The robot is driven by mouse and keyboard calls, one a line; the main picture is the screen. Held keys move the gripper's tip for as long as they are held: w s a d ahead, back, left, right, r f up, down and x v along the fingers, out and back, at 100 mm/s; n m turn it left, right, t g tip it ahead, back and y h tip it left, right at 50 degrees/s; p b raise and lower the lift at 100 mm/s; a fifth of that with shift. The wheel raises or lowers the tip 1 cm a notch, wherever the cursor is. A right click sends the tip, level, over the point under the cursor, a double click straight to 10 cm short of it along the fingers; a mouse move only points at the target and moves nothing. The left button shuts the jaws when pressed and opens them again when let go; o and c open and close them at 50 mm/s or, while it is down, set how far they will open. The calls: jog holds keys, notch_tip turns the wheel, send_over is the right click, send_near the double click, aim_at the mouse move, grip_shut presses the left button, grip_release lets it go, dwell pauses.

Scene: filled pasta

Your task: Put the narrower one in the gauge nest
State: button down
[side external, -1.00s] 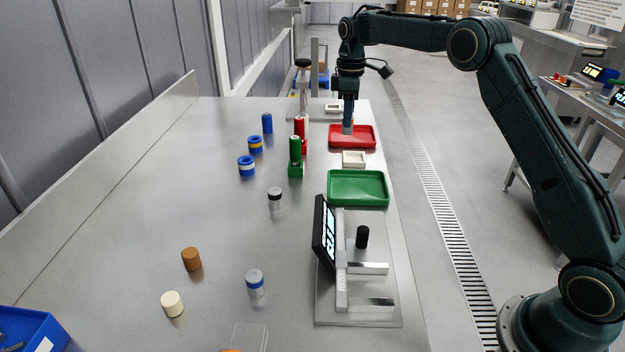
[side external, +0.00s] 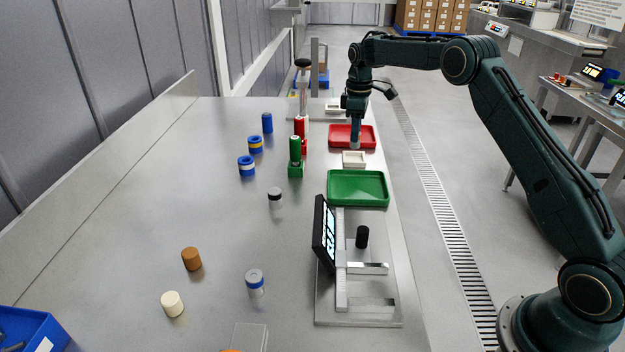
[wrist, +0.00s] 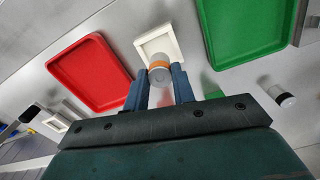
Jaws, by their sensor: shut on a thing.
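My gripper (wrist: 160,82) is shut on a small cylinder (wrist: 160,70) with a grey end and an orange band, held between its two blue fingers. In the side external view my gripper (side external: 355,145) points down by the near edge of the red tray (side external: 331,143). A small white square nest (side external: 344,161) lies just nearer, between the red and green trays. In the wrist view the nest (wrist: 141,47) appears just beyond the held cylinder, which overlaps its edge. I cannot tell whether they touch.
The green tray (side external: 331,201) is nearer. Green (side external: 295,150) and red (side external: 299,127) upright pieces stand left of the trays. A black-topped cylinder (side external: 275,195), a blue-banded cylinder (side external: 255,283) and a screen (side external: 324,232) stand nearer.

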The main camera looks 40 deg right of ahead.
jog(key=shift+f, duration=0.1)
jog(key=shift+f, duration=1.9)
jog(key=shift+f, duration=0.1)
jog(key=c, duration=1.2)
grip_release()
jog(key=shift+o, duration=0.2)
notch_tip(320, 180, up, 11)
jog(key=shift+f, duration=0.1)
jog(key=shift+r, duration=0.75)
